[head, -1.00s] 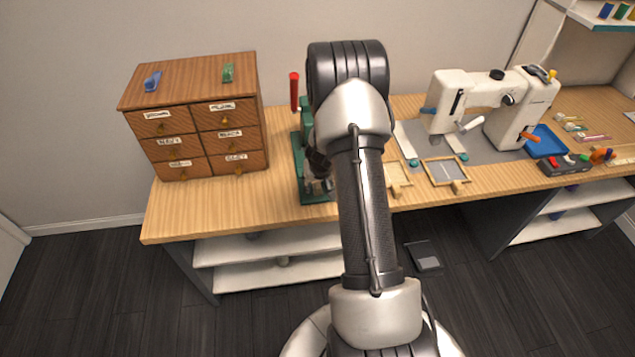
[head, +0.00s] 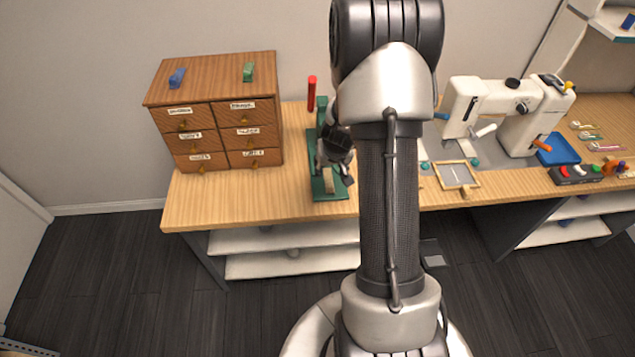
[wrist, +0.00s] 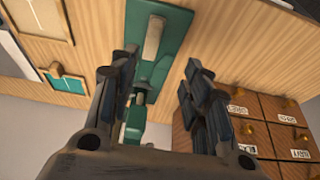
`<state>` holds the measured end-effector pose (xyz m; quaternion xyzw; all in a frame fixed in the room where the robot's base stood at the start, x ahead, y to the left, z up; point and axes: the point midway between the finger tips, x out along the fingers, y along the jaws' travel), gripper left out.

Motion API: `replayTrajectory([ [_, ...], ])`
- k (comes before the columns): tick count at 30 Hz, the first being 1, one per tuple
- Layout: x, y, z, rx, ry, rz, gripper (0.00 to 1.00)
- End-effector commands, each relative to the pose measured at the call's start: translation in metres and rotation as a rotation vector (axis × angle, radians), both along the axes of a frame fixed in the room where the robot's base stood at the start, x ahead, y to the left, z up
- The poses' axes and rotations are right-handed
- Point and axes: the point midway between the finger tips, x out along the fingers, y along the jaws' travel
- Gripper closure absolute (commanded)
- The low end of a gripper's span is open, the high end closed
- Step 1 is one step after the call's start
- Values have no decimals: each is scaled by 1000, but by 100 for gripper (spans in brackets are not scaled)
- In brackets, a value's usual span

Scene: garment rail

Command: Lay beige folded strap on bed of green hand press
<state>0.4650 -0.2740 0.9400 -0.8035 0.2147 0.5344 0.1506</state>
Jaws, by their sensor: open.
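The green hand press (head: 330,191) stands on the wooden table, right of the drawer cabinet, with a red handle (head: 311,93) upright at its back. The beige folded strap (head: 328,181) lies on the press's green bed, lengthwise near its front. In the wrist view the strap (wrist: 153,37) rests on the green bed (wrist: 176,25), apart from both fingers. My gripper (head: 334,166) is over the press, just behind the strap in the picture. Its fingers (wrist: 158,65) are spread wide with nothing between them. My gripper hides part of the press column.
The wooden drawer cabinet (head: 216,120) stands close on the left, with a blue clip (head: 177,77) and a green clip (head: 248,71) on top. Right of my arm are a framed piece (head: 456,175), a white sewing machine (head: 520,105) and a blue tray (head: 558,150).

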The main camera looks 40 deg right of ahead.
Motion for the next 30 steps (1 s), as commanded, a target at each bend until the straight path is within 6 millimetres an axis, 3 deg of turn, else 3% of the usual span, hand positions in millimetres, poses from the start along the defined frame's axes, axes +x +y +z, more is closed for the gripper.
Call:
replayTrajectory([
  [4,13,47,65,19,-43,91,56],
  [7,8,95,118,41,-61,174,56],
  [11,-17,156,176,59,-68,277,56],
  [15,-64,209,223,60,-59,376,56],
  [19,-117,245,253,46,-45,450,56],
  [24,-182,268,268,13,-25,508,56],
  [30,-221,272,270,-14,-11,528,56],
])
